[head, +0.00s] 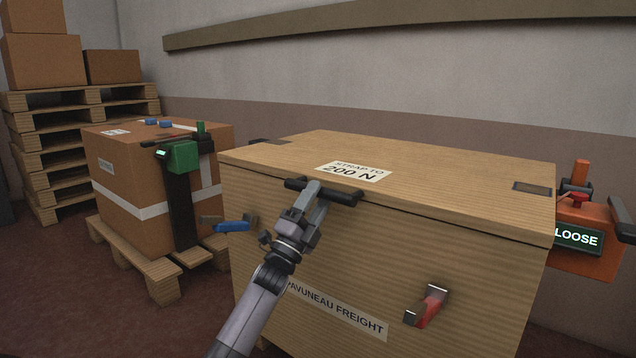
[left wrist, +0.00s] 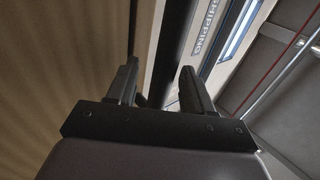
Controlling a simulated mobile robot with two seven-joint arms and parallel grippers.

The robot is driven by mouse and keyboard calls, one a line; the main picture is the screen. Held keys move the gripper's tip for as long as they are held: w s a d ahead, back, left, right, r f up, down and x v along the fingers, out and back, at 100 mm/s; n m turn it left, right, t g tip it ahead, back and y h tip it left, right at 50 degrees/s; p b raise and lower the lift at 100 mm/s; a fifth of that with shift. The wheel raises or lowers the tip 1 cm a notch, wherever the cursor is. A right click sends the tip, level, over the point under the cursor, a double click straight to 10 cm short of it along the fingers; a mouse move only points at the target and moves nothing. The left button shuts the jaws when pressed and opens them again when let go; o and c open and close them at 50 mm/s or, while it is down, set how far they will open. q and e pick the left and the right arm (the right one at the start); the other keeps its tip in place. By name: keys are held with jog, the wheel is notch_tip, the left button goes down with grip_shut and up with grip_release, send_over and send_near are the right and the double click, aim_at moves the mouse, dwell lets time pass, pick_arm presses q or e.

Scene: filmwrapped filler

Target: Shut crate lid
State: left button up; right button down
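The wooden crate (head: 260,225) stands in the middle of the head view. Its lid (head: 450,180) lies level across the top, with only a thin seam and no clear gap along the front. A black bar handle (head: 345,197) sits at the lid's front edge. My left gripper (head: 312,190) is at this handle, coming from the front and below. In the left wrist view its two fingers (left wrist: 160,85) are apart, with the dark bar (left wrist: 172,50) running between or just beyond them; contact is unclear. My right gripper is not in view.
A red-and-metal latch (head: 428,307) is on the crate's front. An orange device (head: 585,240) reading "LOOSE" is at the right. A strapped carton (head: 120,180) with a green device (head: 183,156) stands on a pallet at left. Stacked pallets (head: 75,100) stand behind it.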

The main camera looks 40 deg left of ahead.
pick_arm(q)
jog(key=s, duration=0.1)
jog(key=s+f, duration=0.1)
jog(key=s+p, duration=0.1)
jog(key=s, duration=0.1)
jog(key=shift+f, duration=0.25)
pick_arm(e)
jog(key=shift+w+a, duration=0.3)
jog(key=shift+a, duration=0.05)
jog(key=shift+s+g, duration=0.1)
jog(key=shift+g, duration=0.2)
